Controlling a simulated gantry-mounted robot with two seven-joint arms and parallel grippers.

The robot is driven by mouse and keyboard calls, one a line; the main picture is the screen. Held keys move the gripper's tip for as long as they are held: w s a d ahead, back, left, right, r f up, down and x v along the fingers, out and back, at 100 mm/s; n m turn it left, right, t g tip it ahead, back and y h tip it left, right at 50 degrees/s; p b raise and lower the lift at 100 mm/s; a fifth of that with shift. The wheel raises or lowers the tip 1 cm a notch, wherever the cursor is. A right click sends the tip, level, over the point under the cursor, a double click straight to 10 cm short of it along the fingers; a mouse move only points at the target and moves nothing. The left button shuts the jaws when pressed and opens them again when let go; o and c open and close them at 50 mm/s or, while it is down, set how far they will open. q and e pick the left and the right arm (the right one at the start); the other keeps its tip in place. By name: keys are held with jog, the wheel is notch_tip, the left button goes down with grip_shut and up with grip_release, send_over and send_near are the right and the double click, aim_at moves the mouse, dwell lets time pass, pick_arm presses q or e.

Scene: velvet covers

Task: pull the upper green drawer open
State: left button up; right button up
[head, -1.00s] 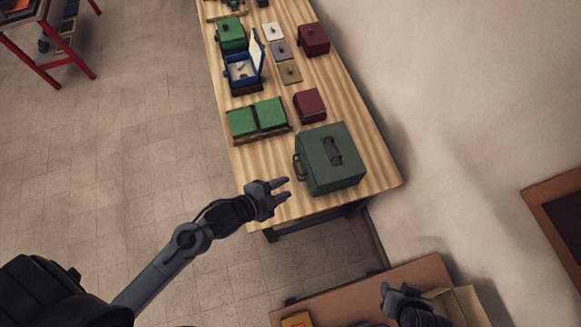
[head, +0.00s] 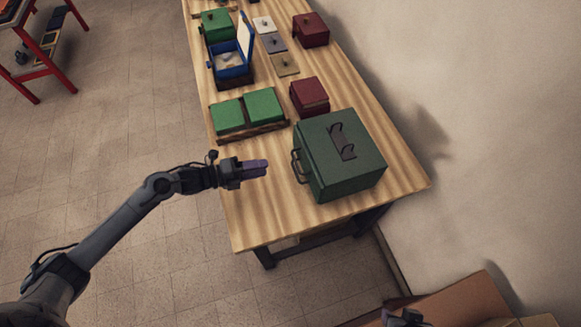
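A dark green metal cabinet (head: 340,155) stands on the near end of the wooden table. A handle (head: 299,166) sticks out from its left face, and a dark bracket-like handle (head: 343,142) is on its top. The drawer fronts on the left face are too foreshortened to tell apart; no drawer is visibly pulled out. My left gripper (head: 256,168) is left of the cabinet, its purple fingers pointing right at the side handle with a gap between. Its fingers overlap in this view, so their opening is unclear. My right gripper (head: 404,318) is partly cut off at the bottom edge.
The wooden table (head: 300,222) also holds two green boxes (head: 264,105) in a wooden tray, dark red boxes (head: 309,95), and an open blue box (head: 233,62). A wall (head: 480,150) stands to the right. A brown surface (head: 460,303) is at bottom right.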

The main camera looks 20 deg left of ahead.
pick_arm(q)
jog(key=x, duration=1)
jog(key=shift+w+d, duration=0.25)
grip_shut()
dwell(1.2)
